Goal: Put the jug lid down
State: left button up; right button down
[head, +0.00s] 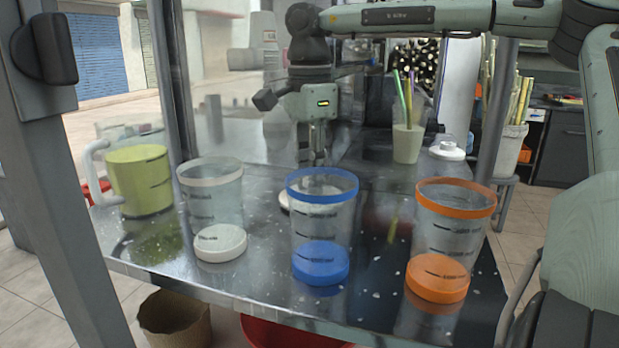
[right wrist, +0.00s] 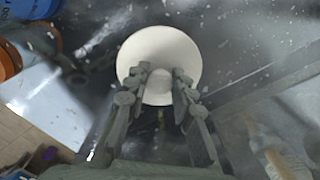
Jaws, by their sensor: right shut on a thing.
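My right gripper (head: 316,158) reaches down over the metal counter behind the blue-rimmed cup. In the right wrist view its fingers (right wrist: 160,84) are shut on the knob of a round white lid (right wrist: 158,45). In the head view this lid (head: 285,197) is low, at or just above the counter; the cup partly hides it, and I cannot tell whether it touches. The jug (head: 140,182), with green contents and a white handle, stands at the left of the counter. My left gripper is not in view.
Three clear cups stand along the front: white-rimmed (head: 212,200), blue-rimmed (head: 322,220) and orange-rimmed (head: 452,235). A straw holder (head: 407,144) and another white lid (head: 447,151) are at the back right. Posts flank the counter (head: 250,275).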

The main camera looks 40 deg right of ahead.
jog(key=shift+f, duration=0.2)
jog(key=c, duration=1.6)
grip_release()
jog(key=o, duration=0.3)
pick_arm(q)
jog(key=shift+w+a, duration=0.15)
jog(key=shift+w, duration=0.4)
